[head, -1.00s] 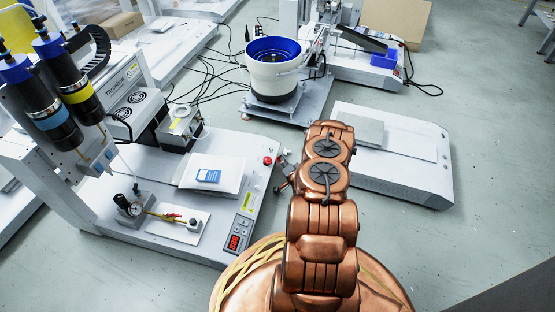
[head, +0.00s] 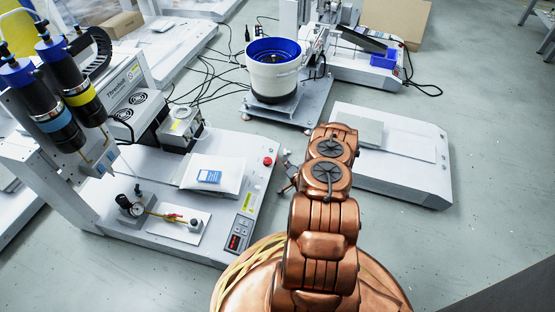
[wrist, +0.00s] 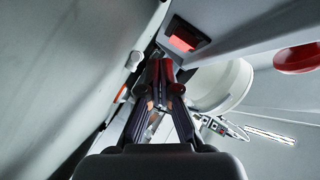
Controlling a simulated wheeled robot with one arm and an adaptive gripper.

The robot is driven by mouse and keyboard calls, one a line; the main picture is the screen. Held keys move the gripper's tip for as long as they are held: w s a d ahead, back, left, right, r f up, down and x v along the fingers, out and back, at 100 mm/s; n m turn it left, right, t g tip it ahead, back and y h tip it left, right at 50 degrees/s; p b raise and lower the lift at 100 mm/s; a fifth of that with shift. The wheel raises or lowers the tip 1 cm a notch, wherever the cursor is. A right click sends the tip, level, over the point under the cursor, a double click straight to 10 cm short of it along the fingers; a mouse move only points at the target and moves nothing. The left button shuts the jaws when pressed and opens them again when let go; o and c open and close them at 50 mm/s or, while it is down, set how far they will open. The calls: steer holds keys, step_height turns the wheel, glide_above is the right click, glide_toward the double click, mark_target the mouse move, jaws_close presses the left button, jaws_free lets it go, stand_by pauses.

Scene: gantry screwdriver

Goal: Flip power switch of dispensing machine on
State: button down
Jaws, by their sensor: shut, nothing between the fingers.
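The dispensing machine (head: 150,245) stands at the left in the head view, with two dark cylinders above a white base. My gripper (head: 288,176) is just beyond the base's right side, partly hidden by my arm. In the wrist view my gripper (wrist: 162,72) is shut and empty. A red rocker switch (wrist: 184,39) in a dark frame sits on a pale panel, just above and right of the fingertips. A small gap seems to lie between them; contact is hard to tell. The switch is not visible in the head view.
A red round button (head: 267,161) is on the base corner near my gripper; it also shows in the wrist view (wrist: 297,58). A white bowl feeder with a blue rim (head: 273,72) stands behind. A low white machine (head: 410,178) stands at the right.

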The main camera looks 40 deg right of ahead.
steer(key=shift+s+d+p, duration=0.35)
steer(key=shift+s+p, duration=0.15)
steer(key=shift+s, duration=0.25)
steer(key=shift+s+d+p, duration=0.4)
steer(key=shift+s+p, duration=0.05)
steer(key=shift+s, duration=0.25)
steer(key=shift+s+d+p, duration=0.35)
steer(key=shift+s+p, duration=0.15)
steer(key=shift+s, duration=0.25)
